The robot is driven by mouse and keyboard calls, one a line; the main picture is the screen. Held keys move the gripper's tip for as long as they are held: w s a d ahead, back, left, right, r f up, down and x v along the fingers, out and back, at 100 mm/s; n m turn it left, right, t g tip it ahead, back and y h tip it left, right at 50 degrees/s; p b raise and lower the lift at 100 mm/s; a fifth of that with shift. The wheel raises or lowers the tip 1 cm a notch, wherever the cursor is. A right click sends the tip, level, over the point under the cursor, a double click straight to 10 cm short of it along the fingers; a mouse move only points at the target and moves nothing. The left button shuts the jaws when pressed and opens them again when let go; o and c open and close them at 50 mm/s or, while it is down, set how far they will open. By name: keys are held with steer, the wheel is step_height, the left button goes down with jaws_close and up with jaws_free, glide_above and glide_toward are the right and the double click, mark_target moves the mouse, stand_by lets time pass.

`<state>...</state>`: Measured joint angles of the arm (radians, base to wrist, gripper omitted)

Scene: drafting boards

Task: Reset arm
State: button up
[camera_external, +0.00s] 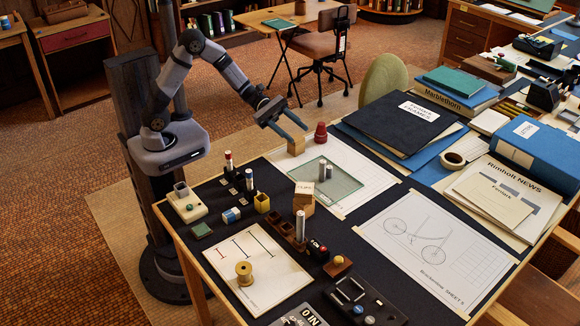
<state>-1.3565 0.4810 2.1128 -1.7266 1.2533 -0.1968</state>
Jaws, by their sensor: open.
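My gripper (292,122) is open and raised above the far edge of the dark-topped desk (350,261). Its two fingers point down and to the right. A small tan wooden block (296,146) shows just below the fingers; I cannot tell from this view whether it lies between them or only behind and below. A dark red knobbed piece (321,132) stands to the right of the fingertips.
A glass plate (341,186) bears small cylinders. A wooden block stack (304,197), a metal cylinder (300,226) and a brass spool (244,272) stand nearer. Folders (402,122) and a blue binder (540,150) fill the right. The bicycle drawing (420,240) is clear.

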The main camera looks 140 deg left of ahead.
steer(key=w+d+r+m+g+h+p, duration=0.25)
steer(key=w+d+m, duration=0.2)
steer(key=d, duration=0.35)
steer(key=w+d+r+m+g+h+p, duration=0.1)
steer(key=w+d+r+m, duration=0.2)
steer(key=d+m, duration=0.4)
steer(key=w+d+r+m+g+h+p, duration=0.15)
steer(key=w+d+m, duration=0.25)
steer(key=d, duration=0.5)
steer(key=s+d+m+g+h+p, duration=0.2)
steer(key=s+d+m+g+p, duration=0.55)
steer(key=s+d, duration=0.45)
steer(key=s+r+m+g+y+p, duration=0.1)
steer(key=s+m+g+y+p, duration=0.2)
steer(key=s+m, duration=0.6)
steer(key=d+m+y+p, duration=0.1)
steer(key=y+p, duration=0.1)
steer(key=p, duration=0.1)
steer(key=shift+s+r+y+p, duration=0.2)
steer(key=shift+s+y+p, duration=0.1)
steer(key=shift+p, duration=0.05)
